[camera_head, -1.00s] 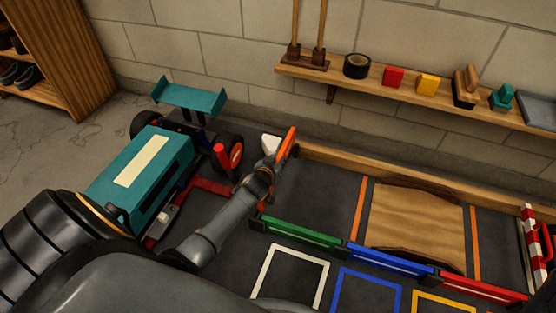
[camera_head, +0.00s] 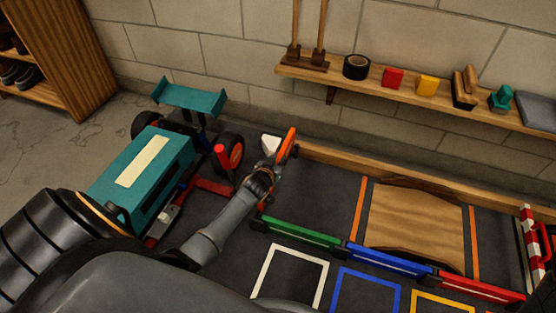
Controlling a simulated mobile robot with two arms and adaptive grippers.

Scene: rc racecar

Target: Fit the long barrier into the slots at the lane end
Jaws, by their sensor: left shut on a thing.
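My left gripper (camera_head: 272,162) is near the left end of the track lane, beyond my grey wrist. It is shut on a thin orange piece (camera_head: 288,146) that stands up tilted from the jaws. I cannot tell whether this is the long barrier, since the wrist hides its lower part. A small white block (camera_head: 270,144) is just behind the gripper. The slots at the lane end cannot be made out. A red-and-white striped piece (camera_head: 531,238) stands at the right end of the track. My right gripper is not visible.
A teal race car (camera_head: 145,170) stands at the left. Green (camera_head: 300,232), blue (camera_head: 389,259) and red (camera_head: 480,289) barriers line the track's near side, beside a wooden ramp (camera_head: 415,225). A wooden rail (camera_head: 390,174) runs along the back. A wall shelf (camera_head: 420,92) holds small items.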

